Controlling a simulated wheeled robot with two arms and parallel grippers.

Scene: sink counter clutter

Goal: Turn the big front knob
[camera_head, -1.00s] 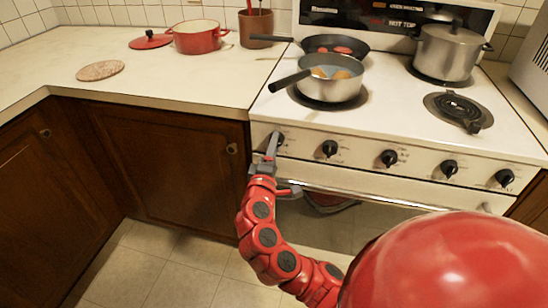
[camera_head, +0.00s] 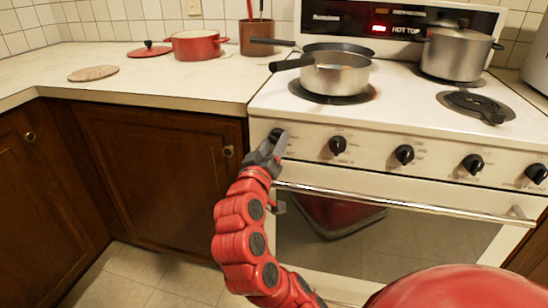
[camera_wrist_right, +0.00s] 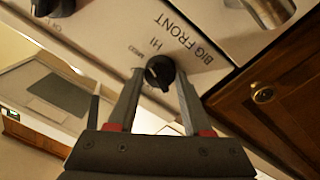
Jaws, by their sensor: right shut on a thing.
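The big front knob (camera_head: 278,132) is the leftmost black knob on the stove's front panel. In the right wrist view the knob (camera_wrist_right: 160,72) sits between the two fingers, with "BIG FRONT" and "HI" printed beside it. My right gripper (camera_head: 271,144) is shut on the knob in the head view; it also shows in the right wrist view (camera_wrist_right: 159,90). The fingers partly hide the knob in the head view. My left gripper is out of view.
A saucepan (camera_head: 335,80) stands on the front left burner, with a frying pan (camera_head: 340,49) behind it. A lidded pot (camera_head: 458,55) is at the back right. The oven handle (camera_head: 400,203) runs below the knobs. A red light glows by "HOT TOP".

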